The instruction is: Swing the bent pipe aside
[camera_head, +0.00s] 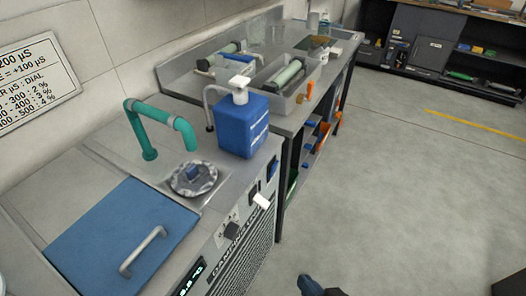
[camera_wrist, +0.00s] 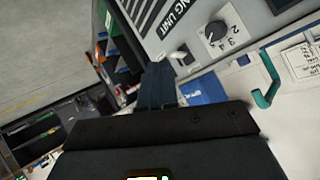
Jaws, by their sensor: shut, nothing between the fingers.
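The bent pipe (camera_head: 158,114) is teal. It rises from the bench top beside the wall, runs across to the right and turns down at its free end, above the round patterned basin (camera_head: 183,189). The bent pipe also shows at the right of the wrist view (camera_wrist: 274,72). My gripper (camera_head: 310,285) shows only in part at the bottom edge of the head view, in front of the bench and well away from the pipe. In the wrist view its dark fingers (camera_wrist: 160,72) are together, with nothing between them.
A blue bottle with a white pump (camera_head: 243,125) stands right of the pipe. A blue lid with a handle (camera_head: 125,235) lies in front left. Trays with rollers (camera_head: 285,75) stand farther back.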

